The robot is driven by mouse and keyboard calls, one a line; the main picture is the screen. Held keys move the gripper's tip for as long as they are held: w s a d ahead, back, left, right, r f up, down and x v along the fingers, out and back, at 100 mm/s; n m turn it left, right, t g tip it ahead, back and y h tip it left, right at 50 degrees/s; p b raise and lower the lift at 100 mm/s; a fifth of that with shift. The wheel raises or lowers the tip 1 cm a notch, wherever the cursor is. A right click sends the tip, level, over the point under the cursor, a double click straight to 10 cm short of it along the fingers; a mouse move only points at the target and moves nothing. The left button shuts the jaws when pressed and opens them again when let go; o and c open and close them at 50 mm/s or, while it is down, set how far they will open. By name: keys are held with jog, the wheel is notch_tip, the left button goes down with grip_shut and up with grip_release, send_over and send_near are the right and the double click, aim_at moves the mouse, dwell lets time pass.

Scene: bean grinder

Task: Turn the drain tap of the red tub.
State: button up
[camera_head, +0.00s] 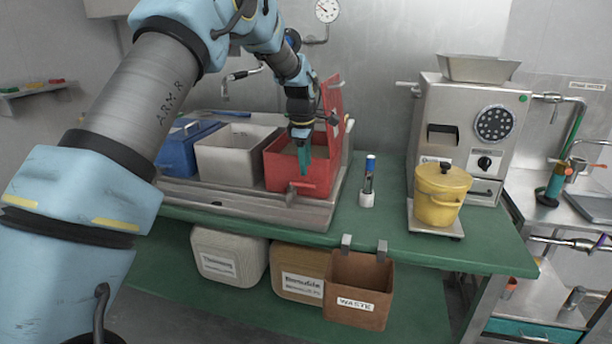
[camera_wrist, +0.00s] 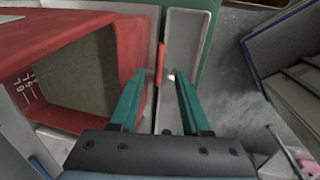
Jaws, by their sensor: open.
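The red tub (camera_head: 279,176) stands in a metal tray at the right end of a row of tubs, with its red lid (camera_head: 333,102) raised. A red tap handle (camera_head: 302,186) sticks out low at its front. In the wrist view the tub (camera_wrist: 132,52) is at the left, with a dull grey-green inside, and the narrow red handle (camera_wrist: 160,63) lies between the fingertips, just beyond them. My gripper (camera_head: 304,172) points down at the tub's front. In the wrist view its teal fingers (camera_wrist: 160,74) are apart and hold nothing. I cannot tell whether they touch the handle.
A white tub (camera_head: 225,163) and a blue tub (camera_head: 181,150) stand to the left. A blue-capped marker in a white holder (camera_head: 367,199), a yellow pot (camera_head: 440,195) and a grinder (camera_head: 470,130) are to the right. A brown waste bin (camera_head: 357,290) hangs from the green counter's front edge.

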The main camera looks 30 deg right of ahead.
aim_at(306, 185)
jog(key=f, duration=0.2)
jog(key=f+p, duration=0.1)
jog(key=f, duration=0.1)
jog(key=w+f, duration=0.1)
jog(key=f, duration=0.1)
jog(key=shift+d, duration=0.35)
grip_shut()
dwell(1.1)
